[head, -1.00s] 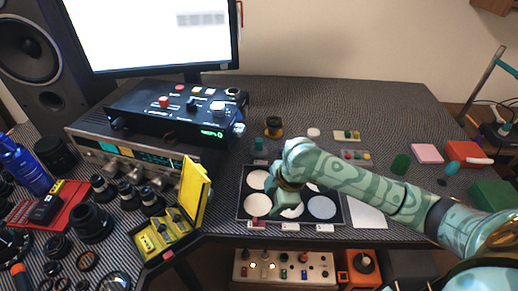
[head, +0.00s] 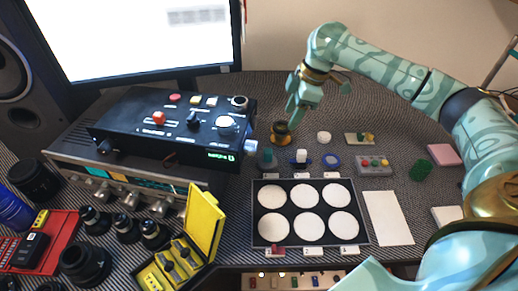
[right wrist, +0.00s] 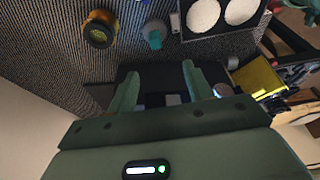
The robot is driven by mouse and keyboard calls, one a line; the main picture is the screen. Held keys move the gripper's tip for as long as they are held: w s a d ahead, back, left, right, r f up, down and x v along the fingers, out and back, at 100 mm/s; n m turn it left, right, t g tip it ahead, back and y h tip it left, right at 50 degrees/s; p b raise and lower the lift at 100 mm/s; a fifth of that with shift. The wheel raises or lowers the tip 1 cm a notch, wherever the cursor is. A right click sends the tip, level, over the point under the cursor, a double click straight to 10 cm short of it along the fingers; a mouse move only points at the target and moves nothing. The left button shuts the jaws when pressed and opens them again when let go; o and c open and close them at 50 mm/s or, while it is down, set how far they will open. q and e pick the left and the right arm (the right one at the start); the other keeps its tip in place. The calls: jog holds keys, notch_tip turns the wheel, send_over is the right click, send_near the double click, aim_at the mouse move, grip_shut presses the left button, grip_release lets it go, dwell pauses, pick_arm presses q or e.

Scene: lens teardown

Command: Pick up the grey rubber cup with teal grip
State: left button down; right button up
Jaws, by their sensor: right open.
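The grey rubber cup with teal grip (head: 267,159) stands on the mat just behind the tray's back left corner, small in the head view. In the right wrist view the cup (right wrist: 154,34) shows its teal grip and grey body, beyond my fingertips and a little left of centre. My right gripper (head: 294,112) is raised above the mat, behind and to the right of the cup, with fingers down. Its fingers stand apart in the right wrist view (right wrist: 161,72), with nothing held between them. My left gripper is out of view.
A black and amber round part (head: 281,133) stands close behind the cup. The tray (head: 364,222) of white discs is in front; the black instrument box (head: 140,137) is left.

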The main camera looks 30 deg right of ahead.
jog(key=b, duration=0.6)
send_over(269, 151)
jog(key=s+d, duration=0.1)
jog(key=f, duration=1)
jog(key=shift+s+d+f, duration=0.2)
jog(key=shift+f, duration=0.2)
jog(key=b+x, duration=0.2)
jog(key=x, duration=0.1)
jog(key=b+x, duration=0.1)
jog(key=x, duration=0.1)
jog(key=shift+w+f+b, duration=0.1)
jog(key=shift+w+b, duration=0.25)
jog(key=shift+r, duration=0.25)
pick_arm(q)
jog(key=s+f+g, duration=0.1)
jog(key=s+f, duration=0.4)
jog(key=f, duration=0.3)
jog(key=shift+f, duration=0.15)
pick_arm(e)
jog(key=c, duration=1.1)
